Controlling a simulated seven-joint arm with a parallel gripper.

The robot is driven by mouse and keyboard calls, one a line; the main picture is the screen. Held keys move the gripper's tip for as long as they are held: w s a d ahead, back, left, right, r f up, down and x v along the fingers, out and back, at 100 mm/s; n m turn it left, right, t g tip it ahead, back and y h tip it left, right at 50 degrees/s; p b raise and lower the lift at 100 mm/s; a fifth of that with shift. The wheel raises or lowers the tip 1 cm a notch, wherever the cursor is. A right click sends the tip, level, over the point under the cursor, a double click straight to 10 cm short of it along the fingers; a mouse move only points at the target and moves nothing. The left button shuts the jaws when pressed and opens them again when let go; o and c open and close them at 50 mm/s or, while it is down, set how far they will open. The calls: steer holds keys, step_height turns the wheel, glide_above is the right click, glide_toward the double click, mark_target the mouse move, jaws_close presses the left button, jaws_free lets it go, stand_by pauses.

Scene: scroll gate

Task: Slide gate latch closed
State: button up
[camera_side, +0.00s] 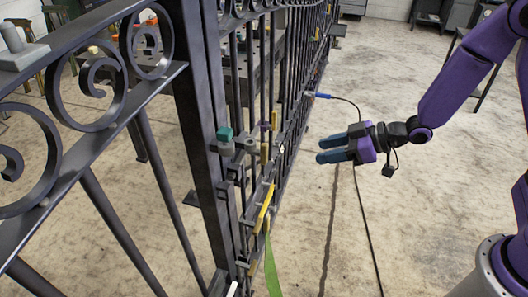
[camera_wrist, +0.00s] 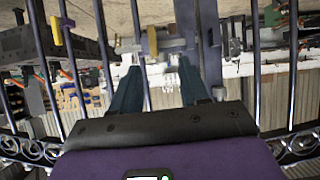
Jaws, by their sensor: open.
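The dark metal gate (camera_side: 196,110) stands left of centre in the side view, with scroll work along its top. Grey latch hardware (camera_side: 246,143) sits on the gate by the thick post, beside a teal block (camera_side: 224,134) and small yellow pieces. My gripper (camera_side: 322,149) is to the right of the gate, apart from it, pointing left toward the bars. In the wrist view its two dark teal fingers (camera_wrist: 160,72) are spread with nothing between them. A grey horizontal bar with fittings (camera_wrist: 165,45) lies beyond the fingertips. Whether the latch bolt is engaged cannot be told.
A yellow strip (camera_side: 264,208) and a green strap (camera_side: 271,265) hang low on the gate. A black cable with a blue plug (camera_side: 322,96) runs from the gate across the floor. Open concrete floor lies right of the gate. Benches stand behind the bars.

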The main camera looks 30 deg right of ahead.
mark_target(267, 152)
steer(key=shift+t+y, duration=0.6)
steer(key=x, duration=1.2)
steer(key=w+d+x, duration=0.1)
steer(key=x, duration=0.5)
steer(key=shift+w+d, duration=0.1)
steer(key=shift+d, duration=0.05)
steer(key=shift+c, duration=0.3)
